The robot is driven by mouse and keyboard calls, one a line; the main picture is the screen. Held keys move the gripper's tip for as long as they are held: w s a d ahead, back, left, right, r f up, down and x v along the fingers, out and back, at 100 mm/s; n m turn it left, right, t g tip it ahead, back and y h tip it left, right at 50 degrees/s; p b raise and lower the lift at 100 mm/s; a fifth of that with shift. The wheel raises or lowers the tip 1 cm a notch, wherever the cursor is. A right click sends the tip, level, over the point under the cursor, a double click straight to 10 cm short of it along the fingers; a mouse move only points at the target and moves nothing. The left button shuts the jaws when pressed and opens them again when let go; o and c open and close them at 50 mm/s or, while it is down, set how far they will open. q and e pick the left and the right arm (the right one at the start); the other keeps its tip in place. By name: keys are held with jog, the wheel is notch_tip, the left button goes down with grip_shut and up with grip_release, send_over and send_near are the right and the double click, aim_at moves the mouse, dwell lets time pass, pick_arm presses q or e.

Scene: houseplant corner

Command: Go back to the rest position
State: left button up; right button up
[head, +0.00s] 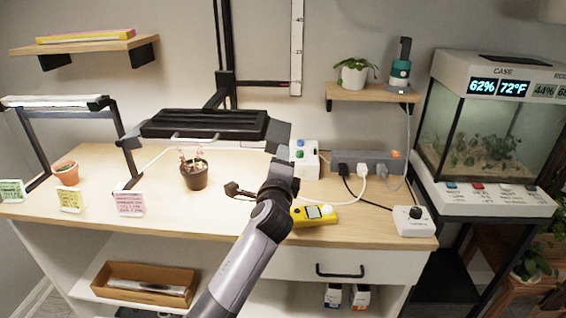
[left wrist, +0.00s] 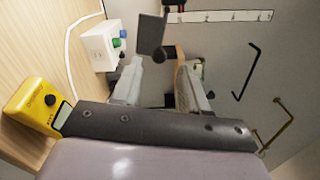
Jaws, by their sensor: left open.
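My left arm rises from the bottom middle of the head view, across the table front. Its left gripper (head: 281,160) is up near the right end of the black grow lamp (head: 205,124); the arm hides much of the jaws there. In the left wrist view the left gripper (left wrist: 160,90) is open, its two pale fingers apart. A grey plate and a dark knob show beyond and between the fingers; I cannot tell whether they touch. Nothing is clearly held. My right gripper is not in view.
The white box with green and blue buttons (head: 304,158) and the yellow meter (head: 315,215) are close to the arm. A potted plant (head: 194,174) stands under the lamp. A power strip (head: 368,160) and a dial box (head: 412,221) are right.

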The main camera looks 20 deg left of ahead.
pick_arm(q)
jog(key=shift+s, duration=0.35)
jog(key=shift+f, duration=0.1)
jog(key=s+f+n+g+h, duration=0.2)
jog(key=s+f+n, duration=0.2)
jog(key=s+f, duration=0.5)
jog(key=s+f+n+g+h, duration=0.25)
jog(key=s+f, duration=0.45)
jog(key=f, duration=0.5)
jog(key=s+d+f+n+g+h, duration=0.1)
jog(key=s+f+n, duration=0.2)
jog(key=s, duration=0.6)
jog(key=s+d+f+n+g+h, duration=0.1)
jog(key=s+f+n, duration=0.3)
jog(key=s, duration=0.5)
jog(key=shift+s+d+n+h, duration=0.15)
jog(key=shift+s+n+h, duration=0.2)
jog(key=shift+n, duration=0.5)
jog(key=shift+g, duration=0.25)
